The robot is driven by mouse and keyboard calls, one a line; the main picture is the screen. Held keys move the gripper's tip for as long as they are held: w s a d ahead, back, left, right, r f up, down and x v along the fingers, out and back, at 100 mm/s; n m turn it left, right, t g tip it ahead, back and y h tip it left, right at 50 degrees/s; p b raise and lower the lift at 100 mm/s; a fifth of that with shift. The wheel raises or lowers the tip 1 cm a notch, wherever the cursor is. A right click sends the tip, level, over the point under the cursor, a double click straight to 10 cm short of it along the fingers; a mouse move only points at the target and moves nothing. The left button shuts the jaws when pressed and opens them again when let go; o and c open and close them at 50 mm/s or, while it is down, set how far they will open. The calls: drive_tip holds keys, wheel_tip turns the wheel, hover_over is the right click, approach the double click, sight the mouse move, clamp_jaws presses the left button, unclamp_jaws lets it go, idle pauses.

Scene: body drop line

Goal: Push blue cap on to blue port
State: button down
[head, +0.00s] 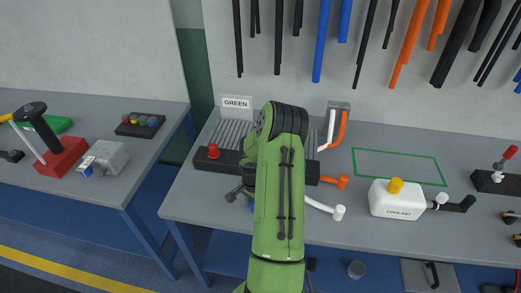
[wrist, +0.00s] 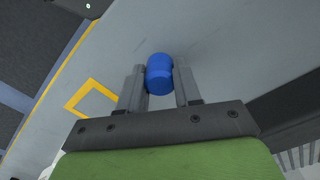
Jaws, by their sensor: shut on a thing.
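My gripper (wrist: 160,86) is shut on the blue cap (wrist: 160,73) in the wrist view, with one finger on each side of it. In the head view my green arm hides the cap, and only a dark part of the gripper shows beside the arm's left edge. A grey block (head: 108,158) on the left table has a small blue spot (head: 86,171) on its front left side. I cannot tell for sure whether this spot is the blue port.
A red block with a black-knobbed lever (head: 60,155) stands beside the grey block. A dark tray of coloured caps (head: 140,125) lies behind. The right table holds a rack with a GREEN sign (head: 236,103) and a white coolant tank (head: 396,203). A gap separates the tables.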

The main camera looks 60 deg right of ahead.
drive_tip(key=shift+r+p, duration=2.25)
drive_tip(key=shift+r, duration=1.3)
drive_tip(key=shift+f, duration=0.1)
